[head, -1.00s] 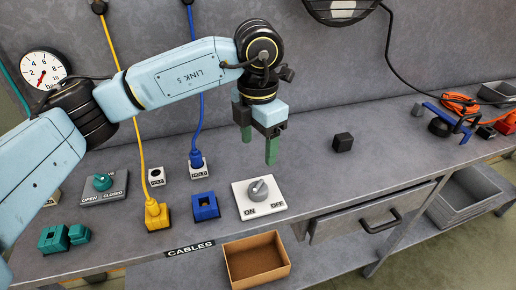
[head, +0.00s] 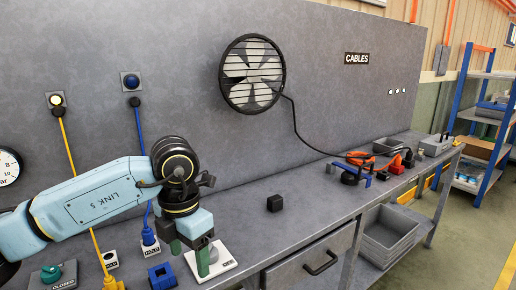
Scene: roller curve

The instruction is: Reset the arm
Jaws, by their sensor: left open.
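My left arm comes in from the left over the workbench (head: 310,222). Its gripper (head: 190,258) points down, with green fingers apart and nothing seen between them. It is in front of the white switch plate (head: 224,266) and hides much of it, including most of the grey knob. Whether the fingers touch the plate I cannot tell. My right gripper does not show.
A small black block (head: 275,203) lies on the bench right of the gripper. A blue connector (head: 162,277) sits left of the plate. A fan (head: 252,74) is on the back panel. Tools and an orange cable lie at the bench's far right. The bench middle is mostly clear.

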